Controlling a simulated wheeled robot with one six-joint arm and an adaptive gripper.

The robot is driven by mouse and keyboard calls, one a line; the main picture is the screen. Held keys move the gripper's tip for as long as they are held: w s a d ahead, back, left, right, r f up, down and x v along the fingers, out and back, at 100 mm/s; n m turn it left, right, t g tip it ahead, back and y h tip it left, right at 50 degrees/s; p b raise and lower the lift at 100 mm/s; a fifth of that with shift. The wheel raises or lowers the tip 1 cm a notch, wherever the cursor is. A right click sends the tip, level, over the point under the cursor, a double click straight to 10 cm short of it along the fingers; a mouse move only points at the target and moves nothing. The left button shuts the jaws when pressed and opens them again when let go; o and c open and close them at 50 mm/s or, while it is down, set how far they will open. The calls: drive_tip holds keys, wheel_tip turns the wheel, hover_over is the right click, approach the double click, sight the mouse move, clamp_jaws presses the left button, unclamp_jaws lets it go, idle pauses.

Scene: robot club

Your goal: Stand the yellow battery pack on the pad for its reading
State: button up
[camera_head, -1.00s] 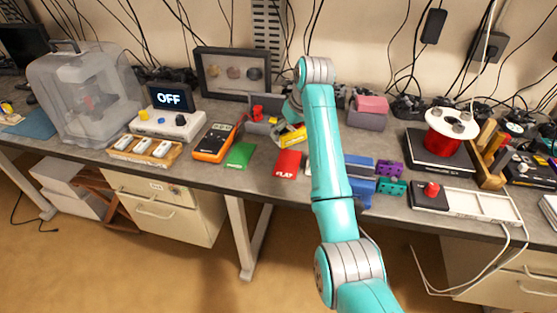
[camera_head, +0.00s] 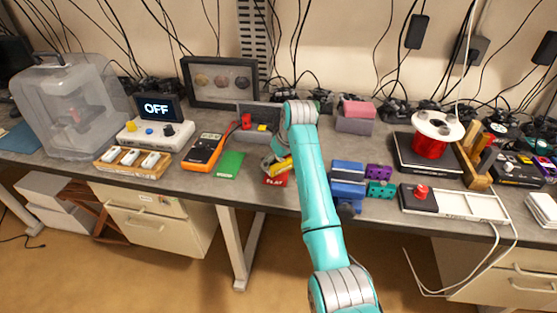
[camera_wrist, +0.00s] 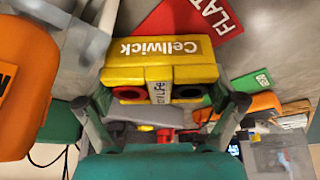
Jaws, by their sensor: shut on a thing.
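The yellow battery pack (camera_wrist: 193,73), marked Cellwick with a red and a black terminal, is between the fingers of my gripper (camera_wrist: 160,95) in the wrist view. My gripper is shut on it. In the head view the pack (camera_head: 283,164) is just above the red card marked FLAT (camera_head: 275,180), in front of the grey stand (camera_head: 270,112). I cannot tell whether it touches anything below. The red card (camera_wrist: 228,15) also shows beyond the pack in the wrist view. Which surface is the pad is not clear.
A green card (camera_head: 229,164) and an orange meter (camera_head: 204,152) lie left. A box with a display reading OFF (camera_head: 157,108) stands further left. The bench's front edge is near.

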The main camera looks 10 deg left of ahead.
drive_tip(key=o, duration=1.1)
drive_tip(key=v, duration=1.2)
drive_tip(key=shift+a+r, duration=0.1)
drive_tip(key=shift+r, duration=0.05)
